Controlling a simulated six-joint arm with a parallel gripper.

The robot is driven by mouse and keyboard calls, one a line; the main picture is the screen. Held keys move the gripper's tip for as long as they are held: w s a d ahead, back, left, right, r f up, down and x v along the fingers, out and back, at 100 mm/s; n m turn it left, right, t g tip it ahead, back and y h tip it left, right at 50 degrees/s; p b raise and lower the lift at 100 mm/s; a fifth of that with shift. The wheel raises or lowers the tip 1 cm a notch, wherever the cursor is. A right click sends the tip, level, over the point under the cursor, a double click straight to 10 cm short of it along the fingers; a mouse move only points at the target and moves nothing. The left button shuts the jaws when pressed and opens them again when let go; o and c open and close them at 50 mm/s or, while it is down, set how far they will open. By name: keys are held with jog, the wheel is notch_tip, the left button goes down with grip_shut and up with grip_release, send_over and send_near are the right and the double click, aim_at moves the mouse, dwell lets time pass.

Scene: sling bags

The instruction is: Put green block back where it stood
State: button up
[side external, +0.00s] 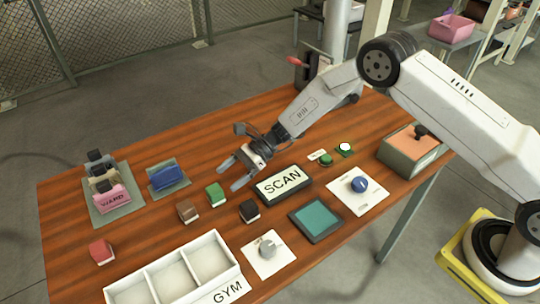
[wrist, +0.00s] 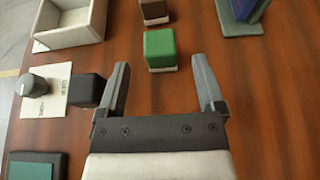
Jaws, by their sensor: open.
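The green block (side external: 215,194) stands upright on the wooden table, with a pale base. In the wrist view the green block (wrist: 160,49) is ahead of my gripper (wrist: 163,80), just beyond the fingertips and between their lines. In the side view my gripper (side external: 238,176) is open and empty, above the table to the right of the green block. Nothing is between the fingers. A brown block (side external: 187,211) stands to the left of the green block, and a black block (side external: 250,211) stands to its right.
A SCAN box (side external: 282,185) lies right of my gripper. A white GYM tray (side external: 232,283) with compartments is at the front. A red block (side external: 101,251) stands at the left. A blue bag (side external: 168,177) and a pink WARD bag (side external: 113,199) stand on mats. Bare table lies between them.

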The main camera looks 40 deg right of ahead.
jog(key=shift+v, duration=2.2)
jog(key=shift+s, duration=0.1)
jog(key=shift+s+d+r+n+h, duration=0.25)
jog(key=shift+s+d+n+h, duration=0.05)
jog(key=shift+s+n, duration=0.1)
jog(key=s+d+r+n+t+h, duration=0.1)
jog(key=s+d+r+n+h, duration=0.2)
jog(key=s+d+n+h, duration=0.1)
jog(key=s+d+r+n+h, duration=0.3)
jog(key=s+d+n, duration=0.4)
jog(key=s, duration=0.3)
jog(key=s+d+r+n+t+h, duration=0.1)
jog(key=s+d+r+n+h, duration=0.2)
jog(key=s+d+n+h, duration=0.2)
jog(key=shift+s+d+n+t+h, duration=0.35)
jog(key=shift+s+d+n, duration=0.25)
jog(key=shift+s+d, duration=0.95)
jog(key=shift+w+r, duration=0.1)
